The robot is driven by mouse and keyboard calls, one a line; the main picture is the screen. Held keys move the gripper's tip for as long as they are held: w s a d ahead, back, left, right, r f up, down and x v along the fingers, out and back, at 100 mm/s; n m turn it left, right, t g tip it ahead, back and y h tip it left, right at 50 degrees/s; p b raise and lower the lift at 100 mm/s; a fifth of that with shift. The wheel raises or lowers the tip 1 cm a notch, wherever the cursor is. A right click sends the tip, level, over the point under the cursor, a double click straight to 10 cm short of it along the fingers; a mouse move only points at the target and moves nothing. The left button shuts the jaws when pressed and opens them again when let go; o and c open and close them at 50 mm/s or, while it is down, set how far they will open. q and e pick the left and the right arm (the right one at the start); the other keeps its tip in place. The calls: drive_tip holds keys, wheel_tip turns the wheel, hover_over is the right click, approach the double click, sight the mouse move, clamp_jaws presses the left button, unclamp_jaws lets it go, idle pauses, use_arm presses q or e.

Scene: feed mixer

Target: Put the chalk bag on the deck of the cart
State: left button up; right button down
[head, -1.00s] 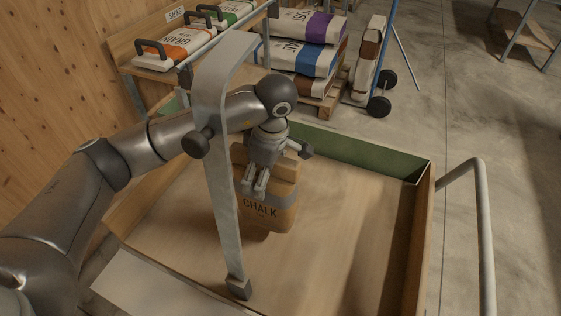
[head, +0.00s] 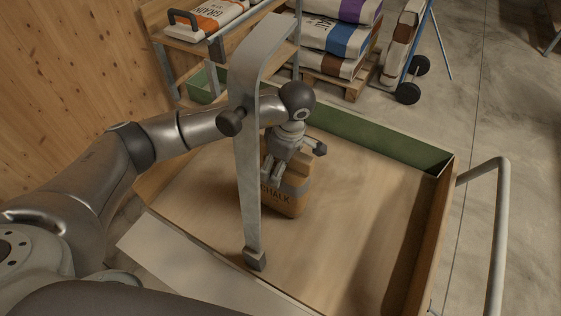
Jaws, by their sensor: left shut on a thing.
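The chalk bag (head: 289,204) is a tan-brown block-like bag with a grey band and dark CHALK lettering. It is upright over the cart's deck (head: 342,220), a wooden floor with low sides. My left gripper (head: 276,175) is shut on the bag's upper part from above. A grey bar hides the bag's left side. I cannot tell if the bag's base touches the deck. My right gripper is not in view.
The grey bent bar (head: 247,190) with a dark knob and foot stands before the bag. The cart has a green far side (head: 385,141) and a tubular handle (head: 500,230). The deck's right part is clear.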

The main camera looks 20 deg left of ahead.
use_arm(q)
drive_tip(key=o, duration=2.1)
drive_tip(key=shift+s, duration=0.1)
drive_tip(key=shift+r, duration=0.15)
drive_tip(key=shift+r, duration=0.2)
drive_tip(key=r+b, duration=0.1)
drive_tip(key=r, duration=0.2)
drive_tip(key=d+r+b, duration=0.1)
drive_tip(key=r, duration=0.6)
drive_tip(key=shift+s+d+r+b, duration=0.1)
drive_tip(key=shift+d+r+b, duration=0.25)
drive_tip(key=shift+b, duration=0.05)
drive_tip(key=shift+r, duration=0.35)
